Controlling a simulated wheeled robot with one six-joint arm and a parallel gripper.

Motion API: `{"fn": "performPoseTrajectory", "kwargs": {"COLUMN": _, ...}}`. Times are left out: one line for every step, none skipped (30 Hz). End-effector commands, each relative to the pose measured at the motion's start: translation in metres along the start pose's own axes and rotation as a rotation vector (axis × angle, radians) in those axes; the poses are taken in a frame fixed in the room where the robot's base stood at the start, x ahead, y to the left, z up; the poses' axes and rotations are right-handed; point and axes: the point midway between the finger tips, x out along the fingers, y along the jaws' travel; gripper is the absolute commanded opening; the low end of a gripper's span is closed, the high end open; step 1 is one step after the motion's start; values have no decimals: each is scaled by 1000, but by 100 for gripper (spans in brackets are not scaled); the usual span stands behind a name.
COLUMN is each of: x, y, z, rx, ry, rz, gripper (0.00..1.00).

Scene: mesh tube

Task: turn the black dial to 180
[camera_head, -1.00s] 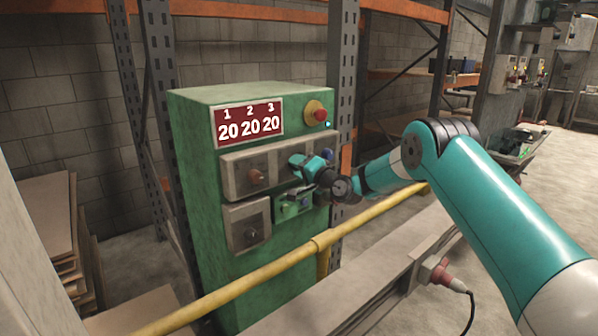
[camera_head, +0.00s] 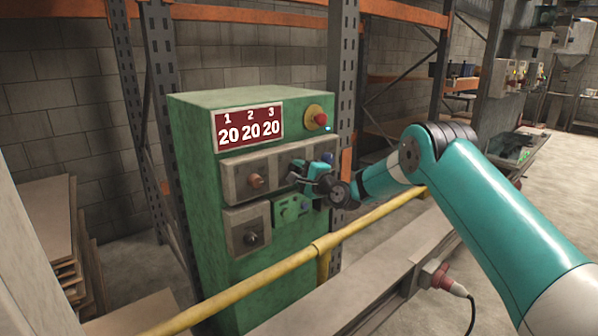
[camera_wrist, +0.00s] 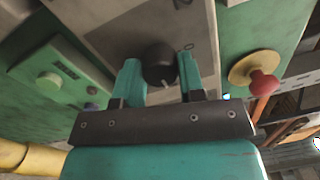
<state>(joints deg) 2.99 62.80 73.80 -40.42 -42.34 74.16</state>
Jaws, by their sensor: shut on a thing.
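The black dial (camera_wrist: 158,63) shows in the wrist view on a grey panel, with a pale pointer mark on its lower edge. My gripper (camera_wrist: 162,74) has one teal finger on each side of it and is shut on it. In the head view my gripper (camera_head: 297,170) is against the right part of the upper grey panel and hides the dial. The display (camera_head: 249,126) above reads 20 under each of 1, 2 and 3.
A red button on a yellow base (camera_head: 316,117) sits above and right of my gripper. A brown knob (camera_head: 256,181) and a lower dark knob (camera_head: 251,237) are to the left. A green box (camera_head: 291,209) is just below. A yellow rail (camera_head: 290,262) crosses in front of the cabinet.

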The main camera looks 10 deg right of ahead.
Motion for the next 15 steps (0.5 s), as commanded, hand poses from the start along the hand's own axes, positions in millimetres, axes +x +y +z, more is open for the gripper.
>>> {"fn": "performPoseTrajectory", "kwargs": {"x": 0, "y": -1, "z": -1, "rx": 3, "ry": 3, "rz": -2, "gripper": 13}}
{"fn": "performPoseTrajectory", "kwargs": {"x": 0, "y": -1, "z": -1, "rx": 5, "ry": 3, "rz": -2, "gripper": 13}}
{"fn": "performPoseTrajectory", "kwargs": {"x": 0, "y": -1, "z": -1, "rx": 7, "ry": 3, "rz": -2, "gripper": 13}}
{"fn": "performPoseTrajectory", "kwargs": {"x": 0, "y": -1, "z": -1, "rx": 8, "ry": 3, "rz": -2, "gripper": 13}}
{"fn": "performPoseTrajectory", "kwargs": {"x": 0, "y": -1, "z": -1, "rx": 8, "ry": 3, "rz": -2, "gripper": 13}}
{"fn": "performPoseTrajectory", "kwargs": {"x": 0, "y": -1, "z": -1, "rx": 9, "ry": 3, "rz": -3, "gripper": 13}}
{"fn": "performPoseTrajectory", "kwargs": {"x": 0, "y": -1, "z": -1, "rx": 9, "ry": 3, "rz": -3, "gripper": 13}}
{"fn": "performPoseTrajectory", "kwargs": {"x": 0, "y": -1, "z": -1, "rx": 9, "ry": 3, "rz": -3, "gripper": 13}}
{"fn": "performPoseTrajectory", "kwargs": {"x": 0, "y": -1, "z": -1, "rx": 8, "ry": 3, "rz": -3, "gripper": 13}}
{"fn": "performPoseTrajectory", "kwargs": {"x": 0, "y": -1, "z": -1, "rx": 8, "ry": 3, "rz": -3, "gripper": 13}}
{"fn": "performPoseTrajectory", "kwargs": {"x": 0, "y": -1, "z": -1, "rx": 8, "ry": 3, "rz": -3, "gripper": 13}}
{"fn": "performPoseTrajectory", "kwargs": {"x": 0, "y": -1, "z": -1, "rx": 8, "ry": 3, "rz": -3, "gripper": 13}}
{"fn": "performPoseTrajectory", "kwargs": {"x": 0, "y": -1, "z": -1, "rx": 8, "ry": 3, "rz": -3, "gripper": 13}}
{"fn": "performPoseTrajectory", "kwargs": {"x": 0, "y": -1, "z": -1, "rx": 8, "ry": 3, "rz": -3, "gripper": 39}}
{"fn": "performPoseTrajectory", "kwargs": {"x": 0, "y": -1, "z": -1, "rx": 8, "ry": 3, "rz": -2, "gripper": 48}}
